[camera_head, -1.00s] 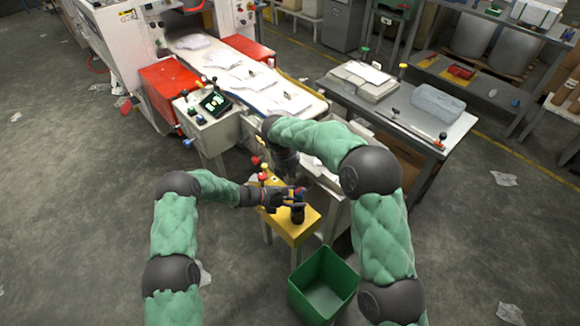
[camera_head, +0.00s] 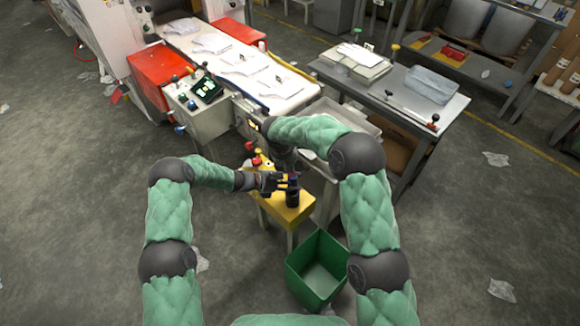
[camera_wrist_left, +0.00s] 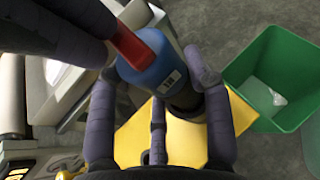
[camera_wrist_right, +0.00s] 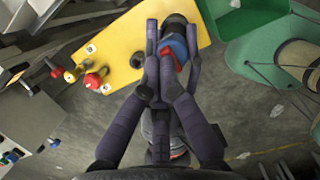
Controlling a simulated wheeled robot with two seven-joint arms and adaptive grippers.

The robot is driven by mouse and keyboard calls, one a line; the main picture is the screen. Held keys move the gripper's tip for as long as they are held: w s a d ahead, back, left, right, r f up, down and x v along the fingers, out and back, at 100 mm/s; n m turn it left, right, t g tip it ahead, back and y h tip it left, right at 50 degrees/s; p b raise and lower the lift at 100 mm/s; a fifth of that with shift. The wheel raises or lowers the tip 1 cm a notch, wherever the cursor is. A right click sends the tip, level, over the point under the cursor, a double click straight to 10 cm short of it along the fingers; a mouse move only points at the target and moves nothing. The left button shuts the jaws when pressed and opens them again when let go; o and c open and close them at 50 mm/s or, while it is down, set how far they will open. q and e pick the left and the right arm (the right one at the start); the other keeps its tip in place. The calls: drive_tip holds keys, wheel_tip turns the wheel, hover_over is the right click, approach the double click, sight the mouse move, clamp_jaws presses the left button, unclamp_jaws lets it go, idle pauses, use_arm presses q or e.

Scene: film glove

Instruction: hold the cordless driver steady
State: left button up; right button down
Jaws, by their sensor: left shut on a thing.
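The cordless driver (camera_head: 292,196) stands upright over the yellow stand (camera_head: 273,208). In the left wrist view the driver (camera_wrist_left: 152,68) has a blue body, a red part and a dark lower end. My left gripper (camera_wrist_left: 183,102) is shut around its body; in the head view this gripper (camera_head: 280,182) reaches it from the left. My right gripper (camera_wrist_right: 157,88) has its fingers drawn together close beside the driver (camera_wrist_right: 173,48). In the left wrist view a finger of it comes near the red part; I cannot tell whether they touch. The right arm partly hides this gripper in the head view.
An open green bin (camera_head: 318,270) stands on the floor in front of the stand. Red and yellow knobs (camera_wrist_right: 95,80) sit on the stand's other end. Behind are a conveyor (camera_head: 255,75) with film packs, a control box (camera_head: 200,103) and a grey table (camera_head: 445,108).

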drive_tip(key=shift+d, duration=0.1)
drive_tip(key=shift+w+d+f+g+y, duration=0.15)
drive_tip(key=shift+f+g+y, duration=0.25)
drive_tip(key=shift+y, duration=0.1)
drive_tip(key=shift+s, duration=0.2)
drive_tip(key=shift+s+a+f, duration=0.15)
drive_tip(key=shift+s+a, duration=0.4)
drive_tip(key=shift+a, duration=0.1)
wheel_tip(320, 180, up, 14)
drive_tip(key=s+a, duration=0.2)
drive_tip(key=shift+a, duration=0.3)
